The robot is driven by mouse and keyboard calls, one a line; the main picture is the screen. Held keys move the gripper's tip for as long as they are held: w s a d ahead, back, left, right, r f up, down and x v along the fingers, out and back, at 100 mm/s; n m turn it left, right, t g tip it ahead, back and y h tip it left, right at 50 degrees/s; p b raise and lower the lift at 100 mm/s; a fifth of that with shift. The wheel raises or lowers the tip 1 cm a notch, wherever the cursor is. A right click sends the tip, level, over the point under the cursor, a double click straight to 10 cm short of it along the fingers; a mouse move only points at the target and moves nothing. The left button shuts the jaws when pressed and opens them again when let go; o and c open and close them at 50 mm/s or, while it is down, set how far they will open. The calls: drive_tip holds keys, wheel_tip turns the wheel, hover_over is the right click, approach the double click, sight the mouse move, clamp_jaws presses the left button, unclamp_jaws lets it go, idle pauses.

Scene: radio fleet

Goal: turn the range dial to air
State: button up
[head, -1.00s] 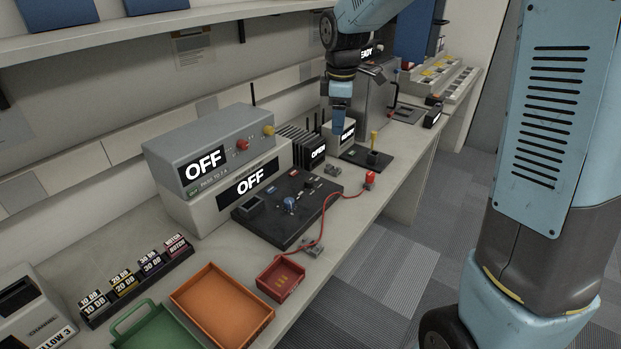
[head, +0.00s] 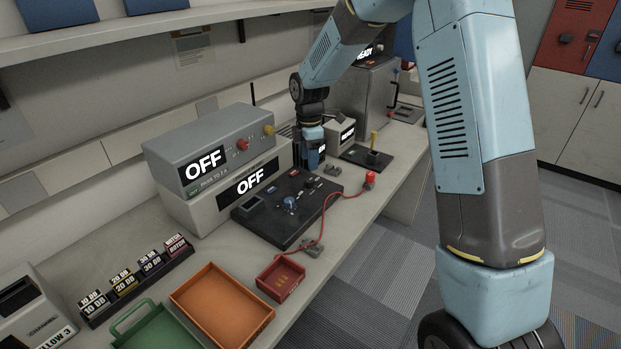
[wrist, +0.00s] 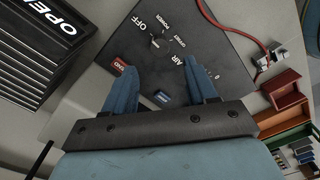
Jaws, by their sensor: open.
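The black meter panel (head: 300,222) lies on the bench, with a blue dial (head: 290,203) near its middle. In the wrist view the panel (wrist: 215,75) shows white lettering, including OFF, POWER and OFFSET, and a small dark knob (wrist: 158,43). Lettering that looks like AIR sits by my right finger. That finger covers part of the panel, so I cannot make out the blue dial or its pointer there. My gripper (head: 308,166) is over the panel's far end, apart from the dial. Its fingers (wrist: 160,80) are spread and empty.
Grey OFF boxes (head: 213,155) stand left of the panel. A red lead (head: 328,205) runs along its right edge. A red tray (head: 281,278) and an orange tray (head: 222,305) lie nearer. Black finned units stand behind, showing in the wrist view (wrist: 35,50).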

sight(310, 180)
wheel_tip(310, 180, down, 8)
idle(0.4)
drive_tip(key=c, duration=1.1)
